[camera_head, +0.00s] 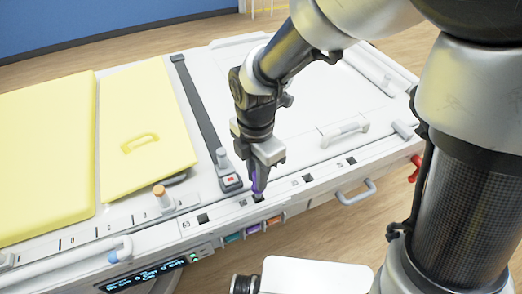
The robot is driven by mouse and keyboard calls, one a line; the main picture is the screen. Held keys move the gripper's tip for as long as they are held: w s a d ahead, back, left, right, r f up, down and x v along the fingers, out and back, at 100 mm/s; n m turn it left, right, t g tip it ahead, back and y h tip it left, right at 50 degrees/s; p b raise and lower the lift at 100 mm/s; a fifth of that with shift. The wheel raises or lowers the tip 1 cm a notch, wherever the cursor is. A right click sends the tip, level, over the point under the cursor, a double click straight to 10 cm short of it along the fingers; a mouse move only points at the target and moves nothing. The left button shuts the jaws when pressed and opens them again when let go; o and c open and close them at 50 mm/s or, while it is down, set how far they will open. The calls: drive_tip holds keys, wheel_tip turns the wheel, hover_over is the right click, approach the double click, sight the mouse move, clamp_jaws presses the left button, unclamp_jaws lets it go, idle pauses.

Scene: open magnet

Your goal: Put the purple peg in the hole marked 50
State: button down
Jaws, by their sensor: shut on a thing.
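My gripper (258,178) points down over the front rail of the white table and is shut on the purple peg (257,192). The peg is upright, with its lower end at or just above a dark square hole (259,199). I cannot tell whether the tip is inside the hole. Other square holes lie along the rail: one to the left (202,218) and two to the right, a nearer one (307,179) and a farther one (351,161). The marks beside the holes are too small to read surely, so I cannot tell which is 50.
Below the rail, the front face has a teal (232,238), a purple (253,229) and an orange (275,219) coloured piece. A grey handle (356,191) sticks out to the right. A yellow panel (150,125) and a dark strap (205,115) lie left of my gripper.

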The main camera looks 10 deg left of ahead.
drive_tip(key=shift+f+b, duration=1.35)
drive_tip(key=shift+f, duration=0.7)
drive_tip(key=c, duration=1.5)
unclamp_jaws()
drive_tip(key=shift+c, duration=0.2)
wheel_tip(320, 180, up, 17)
drive_tip(key=p, duration=0.4)
drive_tip(key=s+d+r+m+t+p, duration=0.2)
drive_tip(key=d+r+m, duration=0.6)
drive_tip(key=m, duration=0.5)
drive_tip(key=s+d+r+m+t+p, duration=0.3)
drive_tip(key=d+r+m+p, duration=0.4)
drive_tip(key=d+m, duration=0.5)
drive_tip(key=shift+s+d+r+m+t, duration=0.25)
drive_tip(key=shift+s+r+m, duration=0.25)
drive_tip(key=shift+r+m, duration=0.4)
drive_tip(key=shift+f, duration=0.1)
